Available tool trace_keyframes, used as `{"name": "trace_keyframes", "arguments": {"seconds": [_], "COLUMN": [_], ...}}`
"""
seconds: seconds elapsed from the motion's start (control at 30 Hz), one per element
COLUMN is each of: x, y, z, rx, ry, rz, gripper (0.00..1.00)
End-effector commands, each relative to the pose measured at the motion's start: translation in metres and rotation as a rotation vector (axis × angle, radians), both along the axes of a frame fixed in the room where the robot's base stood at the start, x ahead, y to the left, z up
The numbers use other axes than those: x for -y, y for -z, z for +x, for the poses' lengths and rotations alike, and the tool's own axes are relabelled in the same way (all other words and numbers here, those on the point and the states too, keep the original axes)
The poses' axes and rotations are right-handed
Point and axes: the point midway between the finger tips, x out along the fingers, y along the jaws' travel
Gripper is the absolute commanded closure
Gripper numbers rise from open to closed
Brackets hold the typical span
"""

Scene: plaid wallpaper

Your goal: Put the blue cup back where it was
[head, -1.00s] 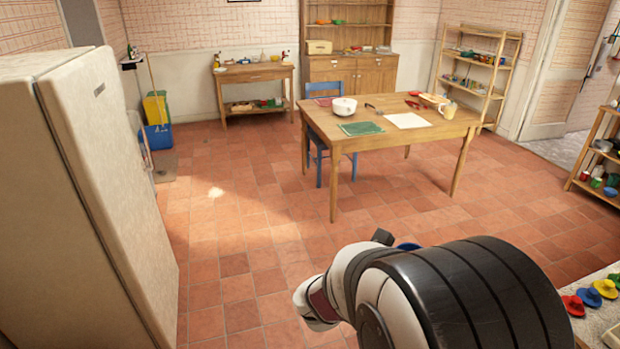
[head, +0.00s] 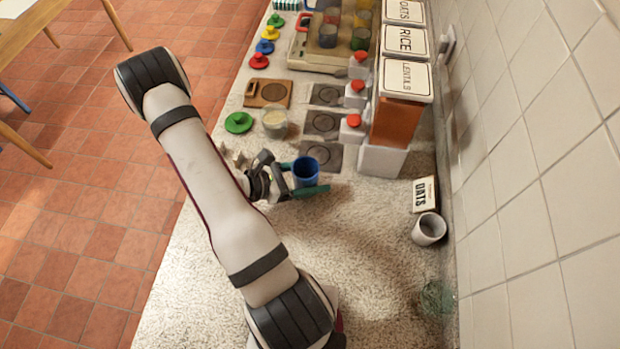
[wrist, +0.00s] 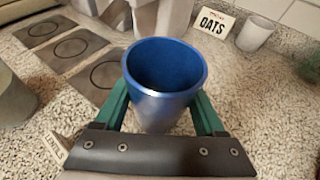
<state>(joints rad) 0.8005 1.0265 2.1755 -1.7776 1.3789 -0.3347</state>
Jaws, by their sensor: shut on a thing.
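The blue cup (head: 306,172) is upright between the green fingers of my gripper (head: 301,179), over the stone counter. In the wrist view the blue cup (wrist: 165,85) is open side up and looks empty, with a green finger of my gripper (wrist: 160,112) shut against each side. I cannot tell whether its base touches the counter. Three dark square pads with ring marks lie in a row near it: a far pad (head: 327,95), a middle pad (head: 322,125) and a near pad (head: 321,157). The cup is beside the near pad.
Dispensers with red knobs, labelled lentils (head: 405,80) and rice (head: 404,41), stand along the wall. A glass jar (head: 274,123), green lid (head: 238,122), wooden board (head: 268,93) and tray of coloured cups (head: 325,62) are beyond. A grey-white cup (head: 429,229) and oats card (head: 425,194) are right.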

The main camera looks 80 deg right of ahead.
Motion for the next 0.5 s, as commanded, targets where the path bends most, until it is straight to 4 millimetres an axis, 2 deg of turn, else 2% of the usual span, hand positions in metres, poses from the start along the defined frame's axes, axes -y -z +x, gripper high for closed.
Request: {"name": "trace_keyframes", "arguments": {"seconds": [0.1, 0.37, 0.4, 0.5], "x": [-0.0001, 0.0001, 0.0002, 0.0003], "y": [0.0104, 0.0115, 0.0116, 0.0114], "z": [0.0002, 0.0006, 0.0007, 0.0007], "rx": [0.000, 0.000, 0.001, 0.000], "ry": [-0.001, -0.002, -0.003, -0.003], "rz": [0.000, 0.000, -0.001, 0.000], "gripper": [0.90, 0.90, 0.23, 0.05]}}
